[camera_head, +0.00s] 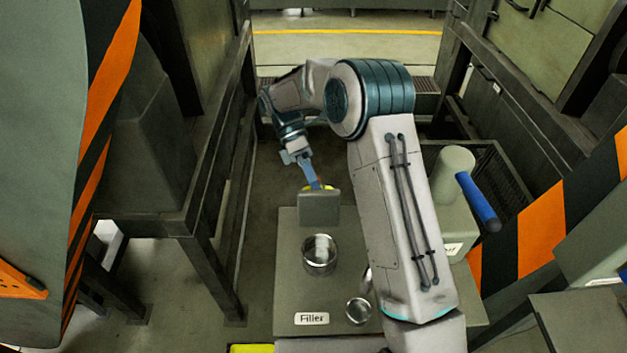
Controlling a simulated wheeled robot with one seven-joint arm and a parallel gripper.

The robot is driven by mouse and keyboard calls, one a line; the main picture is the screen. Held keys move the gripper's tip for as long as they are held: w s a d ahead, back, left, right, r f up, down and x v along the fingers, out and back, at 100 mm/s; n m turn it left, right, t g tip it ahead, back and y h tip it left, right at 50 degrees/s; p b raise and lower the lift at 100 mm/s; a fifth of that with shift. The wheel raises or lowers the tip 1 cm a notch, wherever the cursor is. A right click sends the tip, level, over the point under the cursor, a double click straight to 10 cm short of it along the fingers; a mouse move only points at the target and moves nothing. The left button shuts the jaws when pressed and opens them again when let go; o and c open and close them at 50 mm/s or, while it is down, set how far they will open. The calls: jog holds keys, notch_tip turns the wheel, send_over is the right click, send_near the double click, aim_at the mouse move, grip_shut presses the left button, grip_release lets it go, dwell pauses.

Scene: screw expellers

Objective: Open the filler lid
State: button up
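The filler is a flat grey-green panel with a white "Filler" label (312,319) near its front edge. A shiny round metal opening (320,256) stands on it. A grey square plate (319,209), which looks like the filler lid, stands roughly upright just behind the opening, with yellow (330,187) along its top. The opening is uncovered. My gripper (316,186) points down at the top edge of the plate, by the yellow part. Its fingertips are small and partly hidden, so I cannot tell whether they grip or only touch it.
A smaller metal ring (359,310) lies on the panel to the right, partly behind my arm. A grey valve-like body with a blue handle (477,202) stands right of my arm. Dark metal frames (205,190) flank the left; striped orange and black panels stand on both sides.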

jog(key=shift+r, duration=0.1)
jog(key=v, duration=0.7)
jog(key=shift+r, duration=0.2)
dwell(0.3)
jog(key=shift+w+a, duration=0.1)
jog(key=shift+w, duration=0.05)
